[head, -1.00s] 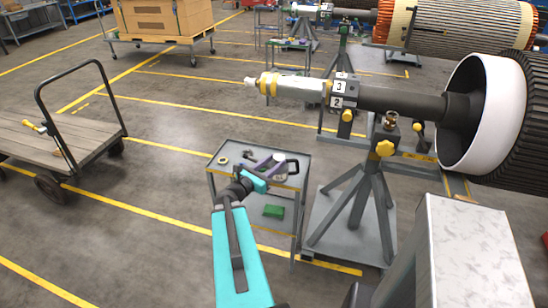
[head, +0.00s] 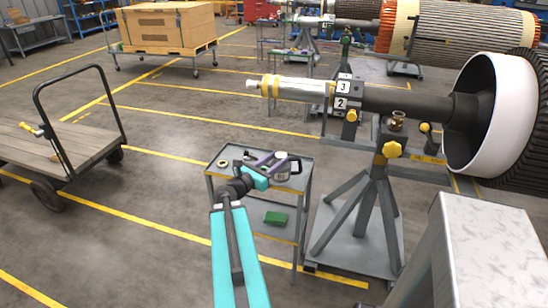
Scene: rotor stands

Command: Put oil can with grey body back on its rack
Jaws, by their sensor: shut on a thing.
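An oil can with a grey body (head: 282,172) and a dark handle shows at the right side of a small grey trolley's top. My gripper (head: 264,163), with purple fingers, reaches over the trolley from the front left and is shut on the can. The fingers and my wrist hide part of the can, and I cannot tell whether it touches the trolley top. I cannot pick out the can's rack for certain.
The grey trolley (head: 218,173) holds a ring (head: 222,163) on top and a green box (head: 275,218) below. The rotor stand (head: 370,205) and its shaft (head: 395,99) close off the right. A flat cart (head: 85,145) is at left; floor between is clear.

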